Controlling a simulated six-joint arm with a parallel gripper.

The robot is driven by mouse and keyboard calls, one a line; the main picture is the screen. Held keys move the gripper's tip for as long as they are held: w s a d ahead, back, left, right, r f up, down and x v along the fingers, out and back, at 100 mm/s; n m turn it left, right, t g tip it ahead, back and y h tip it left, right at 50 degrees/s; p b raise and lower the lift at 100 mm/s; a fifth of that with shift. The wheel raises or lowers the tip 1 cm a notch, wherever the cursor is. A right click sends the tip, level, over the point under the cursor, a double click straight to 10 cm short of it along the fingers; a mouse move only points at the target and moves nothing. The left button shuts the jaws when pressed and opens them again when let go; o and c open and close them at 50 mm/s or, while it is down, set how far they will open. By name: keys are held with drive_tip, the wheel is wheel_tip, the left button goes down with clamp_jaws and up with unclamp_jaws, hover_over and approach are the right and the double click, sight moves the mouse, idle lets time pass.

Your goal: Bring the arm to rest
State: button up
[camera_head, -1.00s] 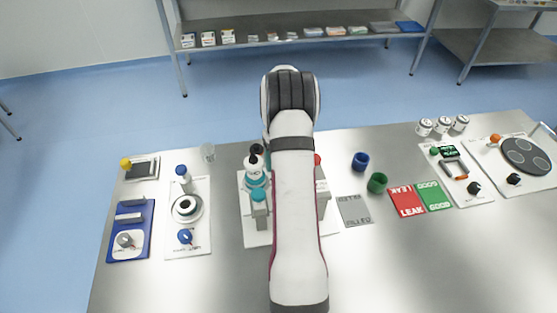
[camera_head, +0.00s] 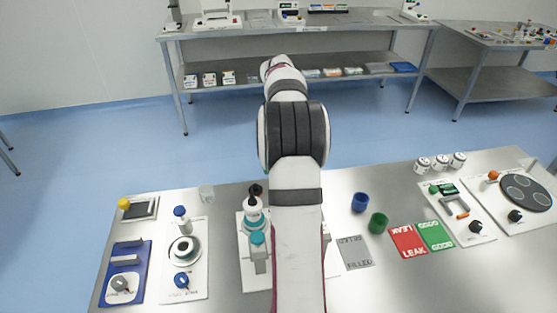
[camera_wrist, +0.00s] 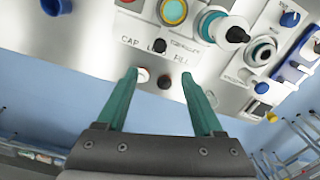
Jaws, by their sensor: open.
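My gripper (camera_wrist: 158,75) shows in the wrist view with two teal fingers spread apart and nothing between them. Beyond the fingertips is a tilted view of the white station panel (camera_wrist: 215,62), with lettering that reads partly as cap and fill. In the head view my arm rises through the middle of the picture and reaches away over the table. The gripper itself is hidden there behind the arm. The arm also covers part of the middle station, where a dark-topped bottle (camera_head: 253,203) and a teal-capped part (camera_head: 258,240) show at its left.
The steel table (camera_head: 400,285) holds a blue cup (camera_head: 360,202), a green cup (camera_head: 378,222), a grey filled mat (camera_head: 355,252), a red leak mat (camera_head: 408,241) and a green good mat (camera_head: 435,236). Blue floor separates it from a rear bench (camera_head: 350,30).

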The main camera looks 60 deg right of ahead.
idle(0.4)
drive_tip(key=w+a+r, duration=0.1)
drive_tip(key=a+r, duration=0.1)
drive_tip(key=a, duration=0.5)
drive_tip(key=w+a+r, duration=0.1)
drive_tip(key=a+r, duration=0.2)
drive_tip(key=a, duration=0.4)
drive_tip(key=s+a+r+y, duration=0.1)
drive_tip(key=s+a, duration=0.2)
drive_tip(key=a, duration=0.5)
drive_tip(key=s+a, duration=0.2)
drive_tip(key=a, duration=0.7)
drive_tip(key=s+a+f, duration=0.4)
drive_tip(key=s+a, duration=0.6)
drive_tip(key=s, duration=0.3)
drive_tip(key=shift+s+a+f+y, duration=0.2)
drive_tip(key=shift+s+a+y, duration=0.05)
drive_tip(key=shift+s+y, duration=0.15)
